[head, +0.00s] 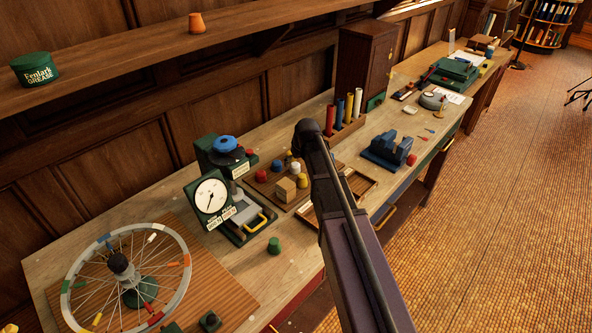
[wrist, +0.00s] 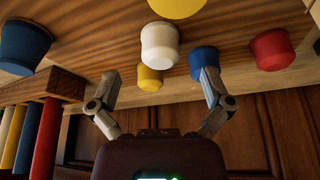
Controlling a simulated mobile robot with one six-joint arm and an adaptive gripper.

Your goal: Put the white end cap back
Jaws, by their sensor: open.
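The white end cap (wrist: 160,45) stands on a wooden board, near the top middle of the wrist view. In the head view, a small white cap (head: 295,167) shows on the board left of my arm. My gripper (wrist: 160,76) is open and empty in the wrist view. Its two fingers are spread apart below and to either side of the white cap, with a yellow cap (wrist: 149,79) also showing between them. In the head view, my gripper is hidden behind my arm. A rack of red, blue, yellow and white tubes (head: 357,104) stands behind my arm.
A blue cap (wrist: 203,60) is close to the right finger. A red cap (wrist: 272,49) and another blue cap (wrist: 22,46) stand farther out. A wooden block (head: 285,188) and dial gauge (head: 209,197) are left of my arm. A blue vise-like block (head: 388,150) is to the right.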

